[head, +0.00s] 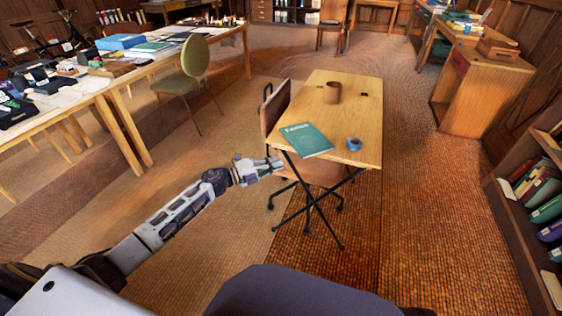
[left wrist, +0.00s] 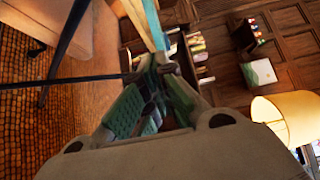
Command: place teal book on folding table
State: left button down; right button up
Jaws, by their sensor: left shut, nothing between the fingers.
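The teal book (head: 306,139) lies flat on the folding table (head: 350,100), at its near left corner, with one edge at or slightly over the table edge. My left gripper (head: 278,163) is shut and empty, just left of and below that corner, close to the book. In the left wrist view the gripper's fingers (left wrist: 150,95) are close together, near a table edge and a teal strip (left wrist: 152,22) that looks like the book's side. Whether they touch the book cannot be told. My right gripper is not in view.
A brown cup (head: 332,92) and a blue tape roll (head: 354,144) stand on the folding table. A chair (head: 275,105) is tucked at its left side. A long cluttered table (head: 115,90) is at left, a bookshelf (head: 520,225) at right. The floor in front is clear.

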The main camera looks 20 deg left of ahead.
pick_arm(q)
jog(key=shift+p+v, duration=0.4)
jog(key=shift+v, duration=2.1)
